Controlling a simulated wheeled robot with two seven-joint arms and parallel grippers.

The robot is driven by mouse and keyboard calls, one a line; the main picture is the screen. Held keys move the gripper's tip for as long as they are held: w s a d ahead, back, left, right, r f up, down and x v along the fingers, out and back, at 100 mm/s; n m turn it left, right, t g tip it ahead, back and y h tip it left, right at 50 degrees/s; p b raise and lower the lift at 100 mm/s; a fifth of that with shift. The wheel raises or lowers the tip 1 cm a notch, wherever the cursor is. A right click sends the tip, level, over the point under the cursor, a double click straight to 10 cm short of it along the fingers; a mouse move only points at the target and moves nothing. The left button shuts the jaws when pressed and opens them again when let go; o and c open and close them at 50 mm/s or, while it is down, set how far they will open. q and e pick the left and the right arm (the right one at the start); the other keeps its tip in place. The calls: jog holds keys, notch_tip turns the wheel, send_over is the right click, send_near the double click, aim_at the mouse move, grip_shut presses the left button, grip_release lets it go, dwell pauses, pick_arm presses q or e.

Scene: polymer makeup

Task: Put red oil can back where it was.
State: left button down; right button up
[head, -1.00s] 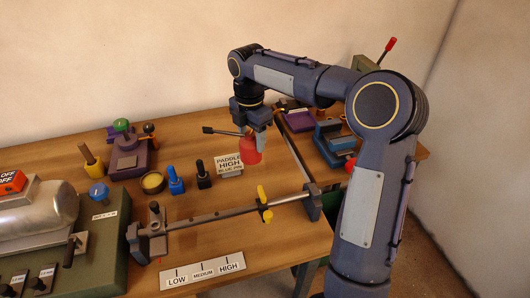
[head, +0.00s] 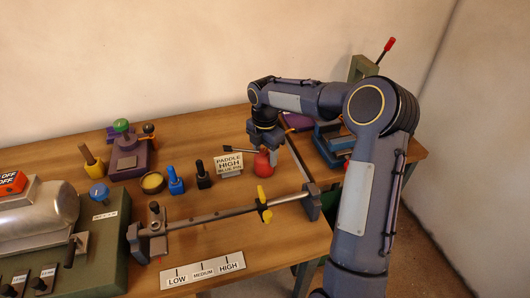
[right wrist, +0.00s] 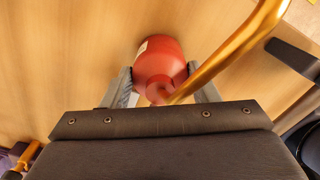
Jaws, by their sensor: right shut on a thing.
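The red oil can (head: 262,164) is at the back right of the workbench, right of the "PADDLE HIGH BLUE PIN" sign (head: 228,165). My right gripper (head: 266,147) comes down on it from above. In the right wrist view the can's rounded red body (right wrist: 160,62) sits between the two grey fingers of my right gripper (right wrist: 164,88), which are shut on it. Its long gold-looking spout runs to the upper right there. The can is at or very near the wooden top; I cannot tell whether it touches. My left gripper is not in view.
A rail with a yellow clamp (head: 264,204) lies in front of the can. Blue (head: 175,181) and black (head: 203,176) pins stand left of the sign. A blue vise-like tool (head: 333,139) stands to the right. A LOW-MEDIUM-HIGH plate (head: 202,269) lies near the front edge.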

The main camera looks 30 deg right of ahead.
jog(key=shift+f, duration=0.15)
jog(key=o, duration=1.2)
